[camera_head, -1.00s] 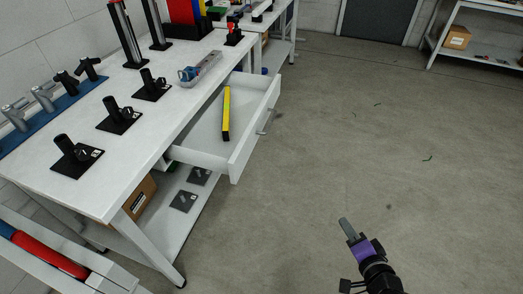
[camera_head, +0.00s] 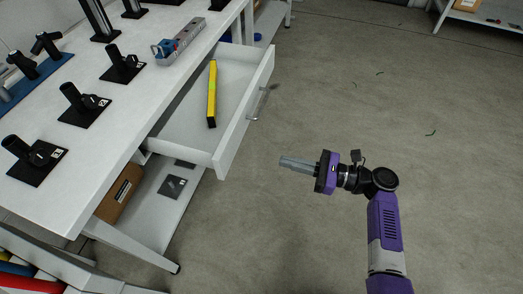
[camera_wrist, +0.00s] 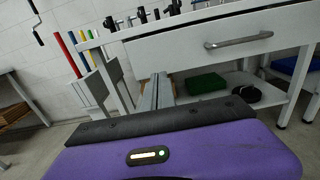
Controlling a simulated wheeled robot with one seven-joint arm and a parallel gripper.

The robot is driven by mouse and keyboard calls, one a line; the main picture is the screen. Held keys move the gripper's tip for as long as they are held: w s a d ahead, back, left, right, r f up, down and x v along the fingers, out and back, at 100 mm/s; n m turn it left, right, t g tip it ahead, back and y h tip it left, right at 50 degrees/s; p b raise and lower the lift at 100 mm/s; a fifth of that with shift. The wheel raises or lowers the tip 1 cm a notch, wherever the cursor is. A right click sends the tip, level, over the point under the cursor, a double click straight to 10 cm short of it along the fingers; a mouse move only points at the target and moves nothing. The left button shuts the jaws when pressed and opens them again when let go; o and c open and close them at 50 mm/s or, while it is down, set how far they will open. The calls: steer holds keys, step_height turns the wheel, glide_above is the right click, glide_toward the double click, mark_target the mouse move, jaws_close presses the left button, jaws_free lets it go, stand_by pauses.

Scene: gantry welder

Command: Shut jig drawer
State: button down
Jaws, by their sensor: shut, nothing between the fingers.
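The white jig drawer (camera_head: 243,113) stands pulled out from the workbench (camera_head: 122,108) in the head view, with a yellow and black bar (camera_head: 212,94) lying inside. Its metal handle (camera_head: 262,102) is on the outer front. My gripper (camera_head: 283,162) is shut and empty, to the right of the drawer's near end and apart from it, fingers pointing left. In the wrist view the drawer front (camera_wrist: 185,52) and its handle (camera_wrist: 239,40) show beyond the gripper fingers (camera_wrist: 156,93); the handle lies to their upper right.
Black stands (camera_head: 83,104) and a grey fixture with a blue part (camera_head: 181,43) are on the bench top.

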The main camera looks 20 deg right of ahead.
mark_target(232, 149)
steer(key=x, duration=1.3)
steer(key=shift+w+a+b, duration=0.1)
steer(key=shift+a+b, duration=0.1)
steer(key=shift+b, duration=0.15)
steer(key=shift+w+a, duration=0.15)
steer(key=shift+a, duration=0.05)
steer(key=b+x, duration=0.2)
steer(key=x, duration=0.5)
steer(key=b+x, duration=0.3)
steer(key=x, duration=0.5)
steer(key=b+x, duration=0.2)
steer(key=x, duration=0.5)
steer(key=shift+w+a+f+b, duration=0.1)
steer(key=shift+a+f+b, duration=0.1)
steer(key=shift+f+b, duration=0.1)
steer(key=shift+w+a+r+b, duration=0.15)
steer(key=shift+w+a+b, duration=0.15)
steer(key=shift+w+a, duration=0.15)
steer(key=shift+a+r, duration=0.2)
steer(key=shift+r, duration=0.05)
steer(key=shift+a+r, duration=0.1)
steer(key=shift+a, duration=0.05)
